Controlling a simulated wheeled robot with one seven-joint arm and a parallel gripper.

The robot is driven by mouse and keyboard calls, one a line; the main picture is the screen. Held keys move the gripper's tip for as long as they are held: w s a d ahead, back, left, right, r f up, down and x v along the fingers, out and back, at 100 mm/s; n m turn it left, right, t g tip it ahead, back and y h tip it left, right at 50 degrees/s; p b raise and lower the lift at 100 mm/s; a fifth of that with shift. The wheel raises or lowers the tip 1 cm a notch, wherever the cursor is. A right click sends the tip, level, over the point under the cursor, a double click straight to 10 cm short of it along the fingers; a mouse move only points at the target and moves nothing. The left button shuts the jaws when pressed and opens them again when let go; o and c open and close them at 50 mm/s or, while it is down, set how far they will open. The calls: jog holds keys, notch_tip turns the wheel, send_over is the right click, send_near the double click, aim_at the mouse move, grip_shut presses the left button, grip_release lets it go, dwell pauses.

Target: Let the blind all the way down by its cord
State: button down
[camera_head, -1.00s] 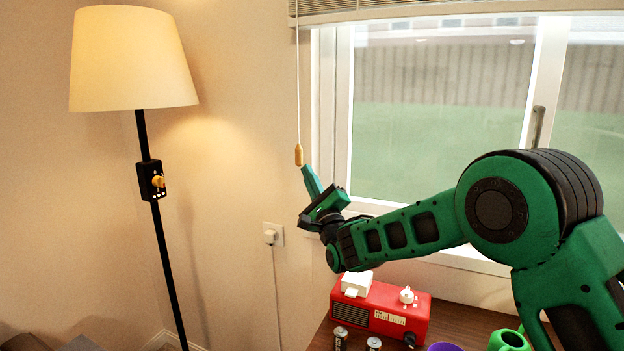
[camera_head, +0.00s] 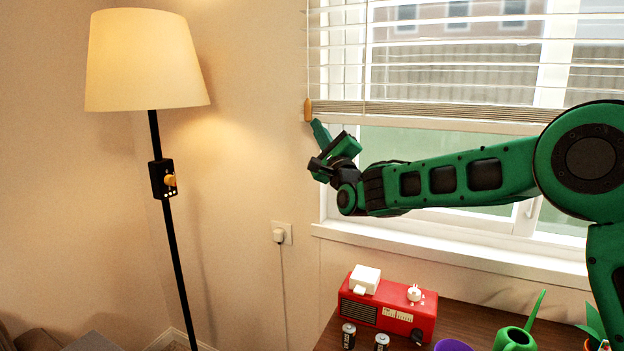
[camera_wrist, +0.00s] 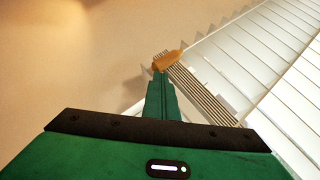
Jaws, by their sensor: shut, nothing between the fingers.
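The blind (camera_head: 440,60) hangs over the upper part of the window, its slats spread apart. Its bottom rail (camera_head: 450,111) is well above the sill, with bare glass below. The cord's wooden tassel (camera_head: 308,110) hangs at the blind's left edge, level with the bottom rail. My gripper (camera_head: 316,128) is just below the tassel. In the wrist view the tassel (camera_wrist: 167,60) sits right at the tip of my fingers (camera_wrist: 160,75). The fingers are shut together with nothing between them. I cannot tell whether they touch the tassel.
A red radio (camera_head: 385,308) stands on the wooden table (camera_head: 465,320) below the window, with batteries, a purple cup (camera_head: 452,345) and a green watering can (camera_head: 515,338) nearby. A floor lamp (camera_head: 148,60) stands at left.

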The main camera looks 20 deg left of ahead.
jog(key=shift+s+d+r, duration=0.1)
jog(key=shift+s+r, duration=0.05)
jog(key=shift+r, duration=8.85)
